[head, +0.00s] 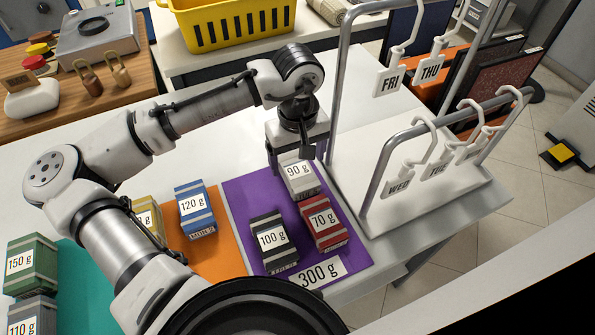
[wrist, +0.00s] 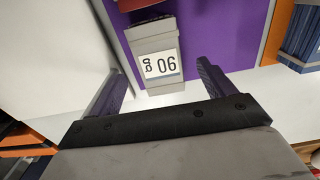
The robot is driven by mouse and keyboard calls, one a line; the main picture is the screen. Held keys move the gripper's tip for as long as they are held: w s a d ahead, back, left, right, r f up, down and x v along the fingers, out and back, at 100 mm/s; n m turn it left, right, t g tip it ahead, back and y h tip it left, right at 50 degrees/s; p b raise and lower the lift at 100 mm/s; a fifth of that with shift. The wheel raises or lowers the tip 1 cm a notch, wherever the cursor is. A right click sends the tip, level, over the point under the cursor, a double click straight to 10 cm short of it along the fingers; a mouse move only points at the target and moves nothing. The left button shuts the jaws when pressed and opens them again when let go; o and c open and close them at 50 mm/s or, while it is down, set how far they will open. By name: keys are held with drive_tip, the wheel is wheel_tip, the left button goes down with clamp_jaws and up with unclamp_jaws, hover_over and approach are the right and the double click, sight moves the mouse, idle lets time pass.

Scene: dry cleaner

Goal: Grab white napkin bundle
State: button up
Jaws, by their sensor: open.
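The white napkin bundle (head: 300,188) is labelled 90 g and lies at the back of the purple mat (head: 240,192). In the wrist view the same pale bundle (wrist: 150,38) lies ahead, its label upside down. My gripper (head: 297,160) is above the bundle's far end, pointing down. In the wrist view my gripper (wrist: 159,72) is open, with one finger to each side of the labelled end. A gap shows on both sides and nothing is held.
A red 70 g bundle (head: 323,221) touches or nearly touches the white one. A black 100 g bundle (head: 270,240) lies in front. A blue 120 g bundle (head: 195,208) is on the orange mat (head: 212,255). A metal rack (head: 335,100) with day tags stands close at right.

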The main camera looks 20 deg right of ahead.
sight(297, 174)
drive_tip(key=shift+f, duration=1.45)
drive_tip(key=shift+c, duration=0.4)
drive_tip(key=c, duration=1)
drive_tip(key=shift+r, duration=0.15)
